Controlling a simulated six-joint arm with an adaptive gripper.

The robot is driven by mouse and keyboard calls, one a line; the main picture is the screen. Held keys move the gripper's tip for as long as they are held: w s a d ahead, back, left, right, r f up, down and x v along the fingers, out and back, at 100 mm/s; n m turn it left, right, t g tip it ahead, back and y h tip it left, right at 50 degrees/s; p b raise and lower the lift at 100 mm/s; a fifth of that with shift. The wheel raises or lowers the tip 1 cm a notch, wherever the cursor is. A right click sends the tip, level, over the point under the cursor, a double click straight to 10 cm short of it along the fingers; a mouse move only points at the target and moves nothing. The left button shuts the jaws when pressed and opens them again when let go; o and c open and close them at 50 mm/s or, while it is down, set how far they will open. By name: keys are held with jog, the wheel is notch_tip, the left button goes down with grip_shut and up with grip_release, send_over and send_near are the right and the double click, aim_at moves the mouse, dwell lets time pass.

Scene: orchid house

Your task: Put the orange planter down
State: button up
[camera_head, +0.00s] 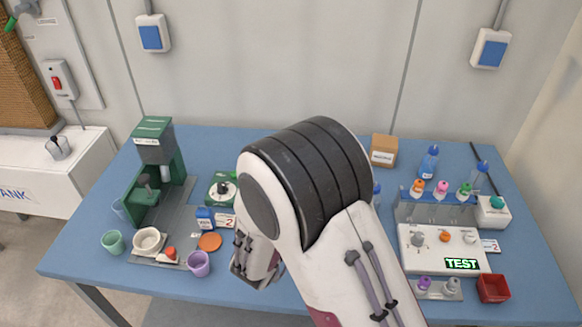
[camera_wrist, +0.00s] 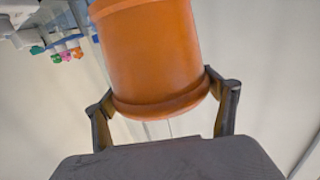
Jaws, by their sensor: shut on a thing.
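The orange planter (camera_wrist: 150,55) fills the upper middle of the wrist view, a round pot with a thick rim toward my gripper. My gripper (camera_wrist: 160,100) is shut on it, one finger on each side near the rim. The planter's far end is cut off by the top of the view. In the head view my arm hides the planter and most of my gripper.
A purple cup (camera_head: 199,263), a green cup (camera_head: 113,242) and a green machine (camera_head: 152,165) stand at the left. A white panel (camera_head: 420,257), a bottle rack (camera_head: 435,212) and a red box (camera_head: 493,289) stand at the right. A cardboard box (camera_head: 383,150) stands at the back.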

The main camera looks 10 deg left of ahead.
jog(key=w+a, duration=0.4)
jog(key=w, duration=0.8)
jog(key=w+a+r+y, duration=0.1)
jog(key=w+a, duration=0.4)
jog(key=w, duration=0.7)
jog(key=shift+w+a+r+n, duration=0.15)
jog(key=shift+w+r+n, duration=0.15)
jog(key=shift+n, duration=0.1)
jog(key=shift+f, duration=0.15)
notch_tip(320, 180, down, 6)
jog(key=shift+f, duration=1.85)
jog(key=shift+f, duration=0.1)
